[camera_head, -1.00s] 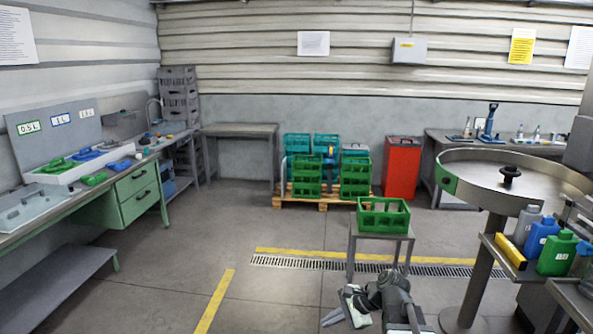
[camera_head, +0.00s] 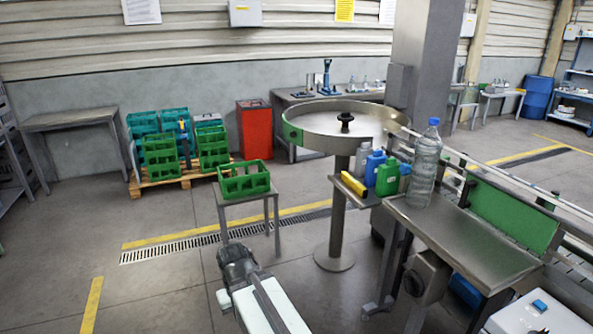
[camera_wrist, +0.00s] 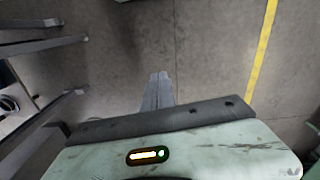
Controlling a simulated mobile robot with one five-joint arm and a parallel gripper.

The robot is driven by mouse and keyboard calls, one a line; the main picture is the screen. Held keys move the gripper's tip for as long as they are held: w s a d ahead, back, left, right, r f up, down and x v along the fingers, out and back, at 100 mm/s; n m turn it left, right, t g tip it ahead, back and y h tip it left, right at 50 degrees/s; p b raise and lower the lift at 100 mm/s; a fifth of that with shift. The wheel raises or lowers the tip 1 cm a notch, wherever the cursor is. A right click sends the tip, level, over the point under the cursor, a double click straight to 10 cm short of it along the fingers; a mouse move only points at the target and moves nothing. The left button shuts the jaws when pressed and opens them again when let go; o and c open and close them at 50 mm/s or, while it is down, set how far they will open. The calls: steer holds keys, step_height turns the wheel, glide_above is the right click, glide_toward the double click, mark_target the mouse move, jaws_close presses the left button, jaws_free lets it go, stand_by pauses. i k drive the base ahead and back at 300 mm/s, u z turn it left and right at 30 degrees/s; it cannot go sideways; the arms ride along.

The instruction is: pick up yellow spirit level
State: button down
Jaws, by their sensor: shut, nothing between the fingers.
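The yellow spirit level (camera_head: 354,185) lies at the front left edge of a small steel shelf (camera_head: 372,199) beside the round turntable in the head view. It sits just left of the blue and green jugs. The wrist view does not show it. My gripper (camera_wrist: 160,76) is shut and empty in the wrist view, above bare floor. It is well apart from the level. In the head view my arm is at the bottom centre, and the fingers cannot be made out there.
A grey jug (camera_head: 362,160), a blue jug (camera_head: 374,167) and a green jug (camera_head: 388,177) crowd the shelf. A clear bottle (camera_head: 425,165) stands on the steel bench to the right. A green crate (camera_head: 244,182) sits on a stool ahead. Floor at the left is free.

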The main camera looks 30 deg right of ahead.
mark_target(353, 183)
steer(key=k, duration=0.65)
steer(key=u, duration=0.35)
steer(key=i, duration=2.95)
steer(key=z, duration=1.2)
steer(key=i, duration=0.45)
steer(key=z, duration=0.4)
steer(key=k, duration=0.85)
steer(key=z, duration=0.25)
steer(key=i, duration=0.75)
steer(key=u, duration=0.25)
